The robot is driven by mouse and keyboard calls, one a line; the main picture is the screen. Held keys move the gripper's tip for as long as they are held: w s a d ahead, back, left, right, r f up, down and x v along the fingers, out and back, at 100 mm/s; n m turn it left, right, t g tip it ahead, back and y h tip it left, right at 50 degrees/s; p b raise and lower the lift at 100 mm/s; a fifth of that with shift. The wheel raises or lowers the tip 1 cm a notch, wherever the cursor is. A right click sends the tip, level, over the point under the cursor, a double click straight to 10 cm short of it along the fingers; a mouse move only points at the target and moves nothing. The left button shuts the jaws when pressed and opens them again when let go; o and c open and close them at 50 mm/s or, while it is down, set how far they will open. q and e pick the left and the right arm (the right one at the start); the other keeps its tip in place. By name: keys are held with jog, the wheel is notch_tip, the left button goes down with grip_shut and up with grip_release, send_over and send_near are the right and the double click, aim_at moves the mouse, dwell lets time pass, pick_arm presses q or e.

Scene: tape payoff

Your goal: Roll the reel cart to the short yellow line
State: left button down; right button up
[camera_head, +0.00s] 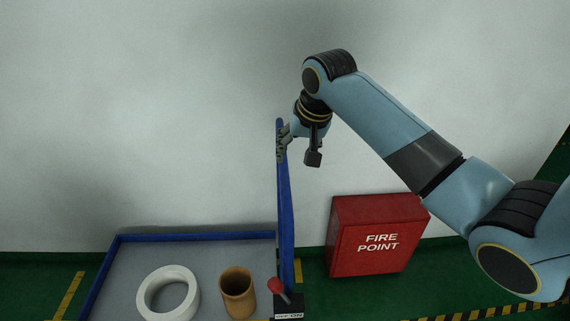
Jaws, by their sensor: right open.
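The cart (197,238) has a grey deck with a raised blue rim and stands at the lower left, its near part cut off. A tall blue upright (286,215) rises at its right side. My right gripper (298,153) is open at the upright's upper part, one finger overlapping it and the other to its right. I cannot tell whether it touches. A short yellow line (69,295) lies on the green floor left of the cart. Another yellow mark (297,271) shows just right of the upright. My left gripper is not in view.
A white ring (151,292) and a brown tube (238,293) are on the deck. A dark box with a red lever (275,285) is at the upright's foot. A red FIRE POINT box (377,234) stands right, by the pale wall (150,110). Hazard striping (490,313) crosses the lower right floor.

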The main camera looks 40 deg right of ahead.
aim_at(285, 168)
jog(key=x, duration=0.7)
jog(key=w+x, duration=0.1)
jog(key=x, duration=0.3)
jog(key=shift+w+d+r, duration=0.1)
jog(key=shift+d+r, duration=0.05)
jog(key=shift+r, duration=0.2)
jog(key=shift+c, duration=0.4)
grip_shut()
